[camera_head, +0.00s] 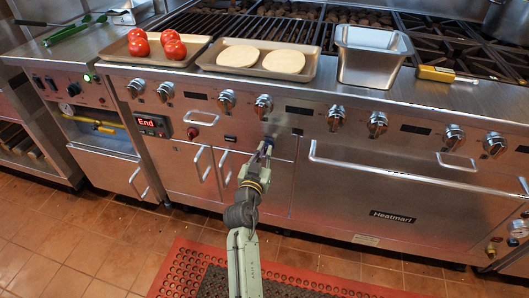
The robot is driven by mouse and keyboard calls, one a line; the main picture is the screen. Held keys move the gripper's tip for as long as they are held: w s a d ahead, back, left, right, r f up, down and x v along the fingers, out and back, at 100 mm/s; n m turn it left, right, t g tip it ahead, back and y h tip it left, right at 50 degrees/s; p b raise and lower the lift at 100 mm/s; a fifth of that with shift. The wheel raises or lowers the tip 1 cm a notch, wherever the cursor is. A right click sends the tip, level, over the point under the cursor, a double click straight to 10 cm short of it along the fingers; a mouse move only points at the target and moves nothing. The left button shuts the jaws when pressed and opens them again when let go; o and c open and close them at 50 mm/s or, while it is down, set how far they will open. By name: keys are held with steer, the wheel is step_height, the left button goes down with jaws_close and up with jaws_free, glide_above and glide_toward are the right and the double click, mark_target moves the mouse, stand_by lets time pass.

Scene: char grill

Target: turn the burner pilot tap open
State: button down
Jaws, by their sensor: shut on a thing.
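The nearest burner knob (263,105) is directly above and apart from the gripper.
More knobs (337,116) line the panel on both sides. Door handles (201,164) and a long oven handle (400,178) stick out below. Above are a tomato tray (115,54), a tray with two pale rounds (312,74) and a steel pan (370,70). The floor has a red-edged mat (165,283).

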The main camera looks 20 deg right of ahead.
steer(key=shift+n, duration=0.3)
steer(key=n, duration=0.3)
steer(key=shift+w+a+n, duration=0.1)
steer(key=shift+a+n, duration=0.05)
steer(key=shift+n, duration=0.15)
steer(key=shift+w+a+f+n+p, duration=0.15)
steer(key=shift+n+p, duration=0.5)
steer(key=shift+n, duration=1.6)
steer(key=shift+s+f+n+p, duration=0.15)
steer(key=shift+n+p, duration=0.5)
steer(key=shift+n, duration=1.65)
steer(key=shift+w+a+f+n+p, duration=0.15)
steer(key=shift+n+p, duration=0.5)
steer(key=shift+n, duration=1.6)
steer(key=shift+f, duration=0.1)
steer(key=c, duration=1.7)
jaws_free()
